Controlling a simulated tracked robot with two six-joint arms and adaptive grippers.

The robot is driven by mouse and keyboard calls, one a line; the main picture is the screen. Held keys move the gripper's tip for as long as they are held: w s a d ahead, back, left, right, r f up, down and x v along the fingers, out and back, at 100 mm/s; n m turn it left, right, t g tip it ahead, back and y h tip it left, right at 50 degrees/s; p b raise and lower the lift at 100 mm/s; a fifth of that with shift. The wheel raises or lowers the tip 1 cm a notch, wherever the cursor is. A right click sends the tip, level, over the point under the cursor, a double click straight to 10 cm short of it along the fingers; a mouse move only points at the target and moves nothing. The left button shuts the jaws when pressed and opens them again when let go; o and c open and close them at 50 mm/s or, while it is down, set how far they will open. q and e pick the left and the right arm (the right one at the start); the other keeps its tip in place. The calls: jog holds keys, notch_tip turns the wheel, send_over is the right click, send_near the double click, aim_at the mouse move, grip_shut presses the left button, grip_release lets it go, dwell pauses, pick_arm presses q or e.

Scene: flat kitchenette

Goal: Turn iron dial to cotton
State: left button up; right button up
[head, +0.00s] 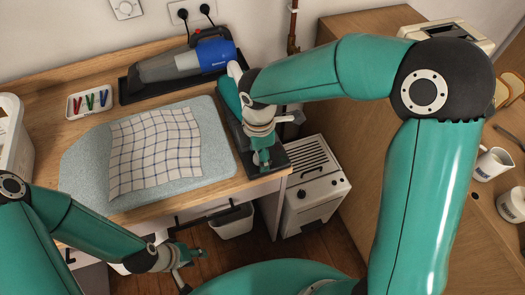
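The iron (229,92), teal and white, sits on a dark stand (277,160) at the right end of the desk. My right gripper (263,158) points down over the near end of the stand and hides much of the iron. The iron's dial and its markings cannot be made out. Whether the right fingers touch anything cannot be told. My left gripper (192,264) is low in front of the desk, away from the iron, with its fingers apart and nothing between them.
A checked cloth (155,150) lies on a pale blue-grey pad (85,165). Behind are a blue-grey handheld vacuum (185,63) and a tray with colored pegs (77,112). A white heater-like unit (312,190) and a bin (232,221) stand below. Mugs (492,164) are at right.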

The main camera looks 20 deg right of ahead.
jog(key=c, duration=1.1)
jog(key=shift+d, duration=0.35)
grip_shut()
jog(key=shift+a, duration=0.25)
